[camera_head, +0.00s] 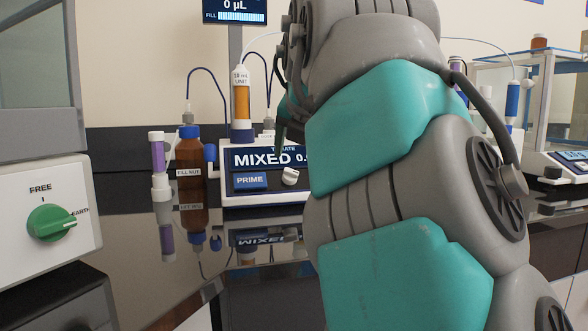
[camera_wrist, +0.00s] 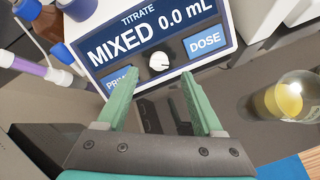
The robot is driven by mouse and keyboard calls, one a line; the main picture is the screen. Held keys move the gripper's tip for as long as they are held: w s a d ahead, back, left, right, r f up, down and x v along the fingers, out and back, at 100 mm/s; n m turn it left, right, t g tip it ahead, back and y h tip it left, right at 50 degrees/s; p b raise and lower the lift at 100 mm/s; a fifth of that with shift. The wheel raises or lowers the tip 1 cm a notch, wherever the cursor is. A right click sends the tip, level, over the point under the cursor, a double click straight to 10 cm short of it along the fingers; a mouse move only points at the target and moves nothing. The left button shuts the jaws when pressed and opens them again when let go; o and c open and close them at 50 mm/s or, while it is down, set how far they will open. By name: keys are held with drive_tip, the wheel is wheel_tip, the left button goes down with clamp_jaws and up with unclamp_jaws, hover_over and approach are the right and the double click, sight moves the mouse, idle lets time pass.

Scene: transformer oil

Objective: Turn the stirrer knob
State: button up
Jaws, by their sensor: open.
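The white stirrer knob (camera_wrist: 158,62) sits low on the front panel of the titrator (camera_wrist: 200,22), between the PRIME and DOSE buttons. In the head view the knob (camera_head: 290,176) shows just left of my arm. The panel reads "MIXED 0.0 mL". My gripper (camera_wrist: 160,84) is open and empty in the wrist view. Its two teal fingers point toward the panel, with the knob showing between and beyond their tips. It does not look held by them. In the head view my arm hides most of the gripper and the panel's right part.
A beaker of yellow liquid (camera_wrist: 284,97) stands right of my gripper. A brown bottle (camera_head: 191,180) and a purple-banded tube (camera_head: 158,165) stand left of the titrator. A box with a green FREE/EARTH knob (camera_head: 52,222) is at the near left. The dark bench is glossy.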

sight(292, 170)
drive_tip(key=x, duration=0.6)
drive_tip(key=shift+b, duration=0.3)
clamp_jaws()
